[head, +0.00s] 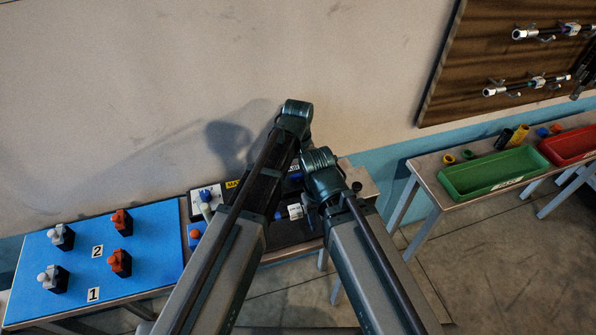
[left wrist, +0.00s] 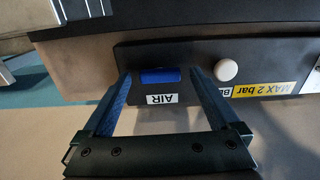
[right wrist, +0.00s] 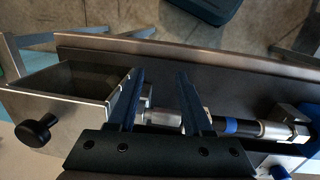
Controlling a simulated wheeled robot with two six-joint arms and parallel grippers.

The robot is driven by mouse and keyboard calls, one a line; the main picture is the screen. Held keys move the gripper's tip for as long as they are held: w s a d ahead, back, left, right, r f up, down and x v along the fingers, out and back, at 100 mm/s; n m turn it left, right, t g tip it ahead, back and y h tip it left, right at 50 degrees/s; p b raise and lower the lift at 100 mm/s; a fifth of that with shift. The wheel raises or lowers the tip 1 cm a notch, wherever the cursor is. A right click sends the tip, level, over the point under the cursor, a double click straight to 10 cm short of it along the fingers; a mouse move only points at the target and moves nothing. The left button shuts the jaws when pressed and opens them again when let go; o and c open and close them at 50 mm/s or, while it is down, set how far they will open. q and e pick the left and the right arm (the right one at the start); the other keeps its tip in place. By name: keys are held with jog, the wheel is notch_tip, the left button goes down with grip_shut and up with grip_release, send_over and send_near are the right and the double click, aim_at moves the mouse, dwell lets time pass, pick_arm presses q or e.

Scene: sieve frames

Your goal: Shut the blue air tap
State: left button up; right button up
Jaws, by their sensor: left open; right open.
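The blue air tap (left wrist: 160,76) shows in the left wrist view as a short blue bar lying crosswise on a dark panel, above a white AIR label (left wrist: 162,99). My left gripper (left wrist: 160,84) is open, with its fingers on either side of the tap; I cannot tell whether they touch it. My right gripper (right wrist: 160,76) is open above a metal rig, near a silver cylindrical fitting (right wrist: 164,117) with a dark, blue-banded rod.
A white knob (left wrist: 226,69) and a yellow MAX 2 bar label (left wrist: 266,89) sit beside the tap. A blue board (head: 75,290) with grey and orange blocks lies left. A green tray (head: 490,178) and red tray (head: 572,143) stand on the right bench.

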aim_at(298, 175)
pick_arm(q)
jog(key=shift+r, duration=0.15)
pick_arm(e)
jog(key=shift+r, duration=0.15)
pick_arm(q)
notch_tip(298, 175, up, 14)
jog(key=p, duration=1.3)
jog(key=shift+f+p, duration=0.2)
jog(key=shift+p, duration=0.2)
pick_arm(e)
notch_tip(298, 175, up, 14)
jog(key=shift+f, duration=0.25)
